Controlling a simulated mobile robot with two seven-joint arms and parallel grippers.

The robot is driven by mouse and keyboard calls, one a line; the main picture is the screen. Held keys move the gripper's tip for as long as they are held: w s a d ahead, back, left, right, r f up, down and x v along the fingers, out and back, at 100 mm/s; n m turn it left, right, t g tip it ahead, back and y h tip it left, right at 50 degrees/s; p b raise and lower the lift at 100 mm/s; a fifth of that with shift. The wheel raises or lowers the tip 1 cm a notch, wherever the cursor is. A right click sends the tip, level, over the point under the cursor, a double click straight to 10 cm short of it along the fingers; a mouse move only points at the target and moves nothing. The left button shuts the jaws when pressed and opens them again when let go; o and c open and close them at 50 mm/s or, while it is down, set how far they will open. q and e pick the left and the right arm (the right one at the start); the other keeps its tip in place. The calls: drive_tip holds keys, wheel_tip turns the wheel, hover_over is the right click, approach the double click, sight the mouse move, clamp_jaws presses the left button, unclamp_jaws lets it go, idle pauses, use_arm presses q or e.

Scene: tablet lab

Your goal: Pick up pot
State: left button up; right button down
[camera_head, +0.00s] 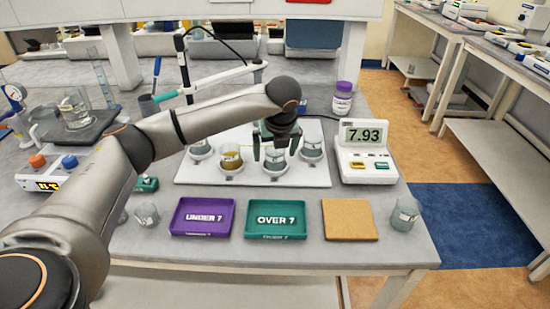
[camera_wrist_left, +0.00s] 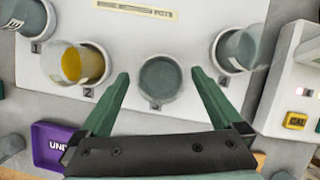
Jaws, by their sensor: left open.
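Several small pots stand in a row on a white board (camera_head: 250,181). A grey pot (camera_head: 274,162) at spot 3 is below my left gripper (camera_head: 276,150). In the left wrist view, that grey pot (camera_wrist_left: 160,82) lies between the two green fingers of my left gripper (camera_wrist_left: 160,73), which are open and apart from it. A pot with yellow liquid (camera_head: 231,159) stands at spot 2. Grey pots stand at spot 1 (camera_head: 201,149) and at the right end (camera_head: 312,149). My right gripper is not in view.
A meter reading 7.93 (camera_head: 364,155) stands right of the board. A purple tray (camera_head: 203,232), a green tray (camera_head: 276,232) and a cork mat (camera_head: 349,220) lie in front. Loose glass pots stand at front left (camera_head: 147,215) and front right (camera_head: 405,214).

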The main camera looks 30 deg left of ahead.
use_arm(q)
drive_tip(key=shift+w+a+f, duration=0.1)
drive_tip(key=shift+w+f, duration=0.05)
drive_tip(key=shift+f, duration=0.4)
drive_tip(key=c, duration=1.5)
